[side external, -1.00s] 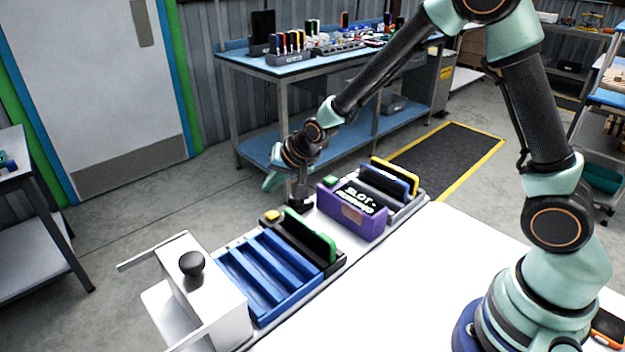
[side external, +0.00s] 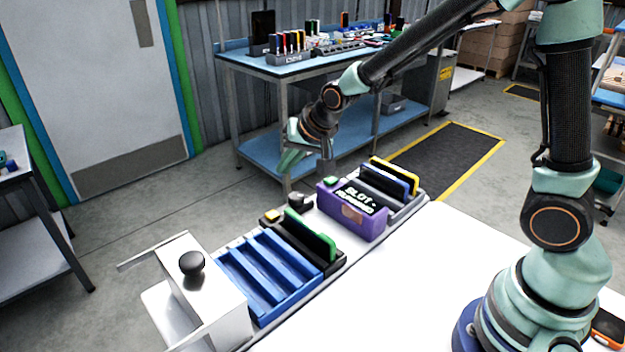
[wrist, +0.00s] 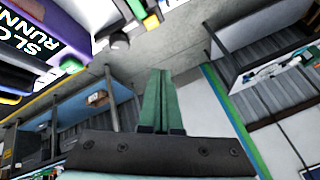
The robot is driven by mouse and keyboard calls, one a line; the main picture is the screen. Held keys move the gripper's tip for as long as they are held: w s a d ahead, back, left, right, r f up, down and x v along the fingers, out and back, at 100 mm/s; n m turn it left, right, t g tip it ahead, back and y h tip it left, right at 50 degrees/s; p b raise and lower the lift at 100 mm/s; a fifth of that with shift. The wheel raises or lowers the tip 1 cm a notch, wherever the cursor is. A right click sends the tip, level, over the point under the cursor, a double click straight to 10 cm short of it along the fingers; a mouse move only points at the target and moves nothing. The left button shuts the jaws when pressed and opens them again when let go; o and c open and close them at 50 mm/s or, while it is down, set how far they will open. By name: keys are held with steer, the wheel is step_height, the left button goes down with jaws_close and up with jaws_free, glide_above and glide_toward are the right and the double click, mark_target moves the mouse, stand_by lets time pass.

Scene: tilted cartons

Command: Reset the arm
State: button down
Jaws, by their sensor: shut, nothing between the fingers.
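My gripper (side external: 291,160) is in the air above and to the left of the purple carton in the side view, clear of everything on the white table. In the wrist view its two green fingers (wrist: 161,100) are together with nothing between them. The purple carton (side external: 345,213), lettered "SLOT RUNNER", stands upright on the table and also shows at the upper left of the wrist view (wrist: 48,35). A small black knob-like part (side external: 298,201) sits below my gripper, beside the carton.
A blue slotted tray (side external: 268,275) and a black holder with a green cartridge (side external: 312,238) stand left of the carton. A white box with a black knob (side external: 192,263) stands at the table's left end. Black, blue and yellow cartridges (side external: 395,172) stand behind the carton.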

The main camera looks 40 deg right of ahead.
steer(key=s+d+r+n, duration=0.2)
steer(key=s+r, duration=0.1)
steer(key=s, duration=0.3)
steer(key=s+d+r+n+g, duration=0.1)
steer(key=s+d+r+n, duration=0.1)
steer(key=s, duration=0.5)
steer(key=s+d+r+n, duration=0.2)
steer(key=s+r, duration=0.3)
steer(key=s, duration=0.1)
steer(key=shift+s+g+h, duration=0.3)
steer(key=shift+s+h, duration=0.05)
steer(key=shift+h, duration=0.05)
